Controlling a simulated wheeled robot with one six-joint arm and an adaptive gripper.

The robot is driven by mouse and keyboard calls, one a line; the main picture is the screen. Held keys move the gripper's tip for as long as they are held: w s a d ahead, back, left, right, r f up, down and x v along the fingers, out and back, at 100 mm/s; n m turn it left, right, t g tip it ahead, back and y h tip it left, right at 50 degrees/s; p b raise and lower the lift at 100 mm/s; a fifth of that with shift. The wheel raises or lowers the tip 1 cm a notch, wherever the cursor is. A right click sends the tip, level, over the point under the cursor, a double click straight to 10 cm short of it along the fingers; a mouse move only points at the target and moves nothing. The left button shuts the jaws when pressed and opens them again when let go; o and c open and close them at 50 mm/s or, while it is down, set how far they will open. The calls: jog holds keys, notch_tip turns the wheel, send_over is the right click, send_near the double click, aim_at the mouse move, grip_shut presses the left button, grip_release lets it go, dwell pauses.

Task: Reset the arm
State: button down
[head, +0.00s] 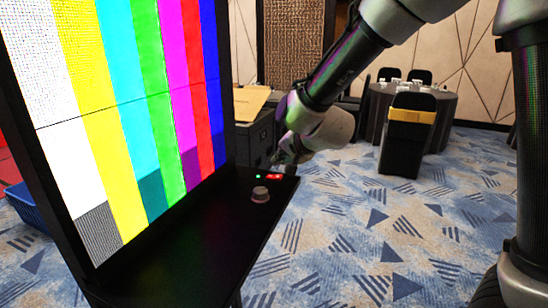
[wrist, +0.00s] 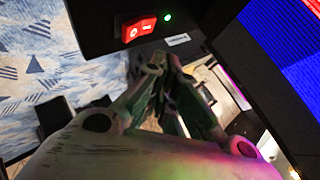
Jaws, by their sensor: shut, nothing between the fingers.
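My gripper (head: 283,153) is shut and empty in the head view, just beyond the far right corner of the black shelf (head: 215,222) below the video wall. In the wrist view my gripper (wrist: 168,62) shows its fingers together, close to the shelf edge. A red rocker switch (head: 273,176) sits on the shelf's far end beside a small lit green light (head: 258,176). The wrist view shows the red switch (wrist: 138,30) and the green light (wrist: 167,17) nearer, above the fingertips in the picture. I cannot tell whether the fingertips touch the shelf.
The video wall (head: 140,95) shows bright colour bars on the left. A grey knob (head: 261,194) stands on the shelf. A dark case (head: 255,135) stands behind my gripper. A black chair (head: 403,140) and a round table (head: 440,105) stand back right. The patterned carpet (head: 350,230) is clear in front.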

jog(key=s+f+n+g, duration=0.1)
jog(key=s, duration=0.1)
jog(key=s+f+n+g, duration=0.1)
jog(key=s+f, duration=0.1)
jog(key=s+d+f+n+g, duration=0.1)
jog(key=s, duration=0.1)
jog(key=shift+s+f+n+g, duration=0.25)
jog(key=shift+s+n+g, duration=0.05)
jog(key=shift+n+g, duration=0.1)
jog(key=s+d+r+h, duration=0.1)
jog(key=s+d+r, duration=0.3)
jog(key=s+d, duration=0.3)
jog(key=s+d+r+n+h, duration=0.1)
jog(key=s+d+r, duration=0.3)
jog(key=d, duration=1.2)
jog(key=s+d+r+g+h, duration=0.1)
jog(key=s+d+r+h, duration=0.2)
jog(key=s+d, duration=0.9)
jog(key=shift+r+n, duration=0.4)
jog(key=shift+r, duration=0.4)
